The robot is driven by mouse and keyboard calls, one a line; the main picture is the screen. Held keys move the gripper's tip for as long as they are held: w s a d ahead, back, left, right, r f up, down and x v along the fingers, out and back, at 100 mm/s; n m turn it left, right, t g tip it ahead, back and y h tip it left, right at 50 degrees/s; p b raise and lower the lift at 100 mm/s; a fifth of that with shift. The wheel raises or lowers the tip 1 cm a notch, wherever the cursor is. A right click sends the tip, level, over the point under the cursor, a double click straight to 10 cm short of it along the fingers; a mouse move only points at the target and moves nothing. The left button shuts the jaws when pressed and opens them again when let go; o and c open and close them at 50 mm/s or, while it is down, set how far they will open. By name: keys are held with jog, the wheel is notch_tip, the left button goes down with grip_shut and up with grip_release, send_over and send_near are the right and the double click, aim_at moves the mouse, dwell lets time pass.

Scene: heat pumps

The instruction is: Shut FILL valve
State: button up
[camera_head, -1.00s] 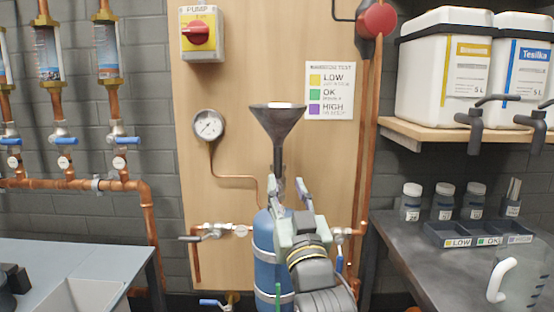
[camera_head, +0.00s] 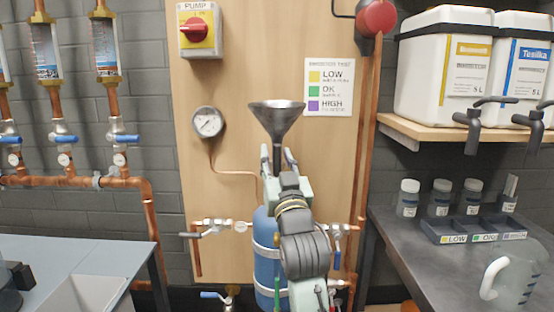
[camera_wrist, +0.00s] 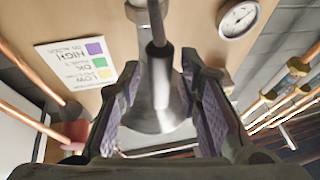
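No FILL label is readable, so I cannot tell which valve is FILL. A grey funnel (camera_head: 276,118) stands upright on the board above the blue cylinder (camera_head: 265,240). My gripper (camera_head: 278,158) is just below the funnel's cone, in front of its stem. In the wrist view its fingers are open and apart, with the funnel (camera_wrist: 155,105) showing between them; contact is not clear. A metal fitting (camera_wrist: 148,12) shows at the stem's end. A valve with a dark lever (camera_head: 205,234) sits left of the cylinder, and a valve with a blue lever hanging down (camera_head: 337,243) sits right.
A pressure gauge (camera_head: 209,122) and a pump switch (camera_head: 200,30) are on the board. Another blue-lever valve (camera_head: 212,295) is low at left. Right are a shelf (camera_head: 400,130) with canisters and a bench (camera_head: 410,245) with bottles and a jug (camera_head: 512,280). Copper pipes (camera_head: 366,150) run beside the board.

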grip_shut()
dwell(0.6)
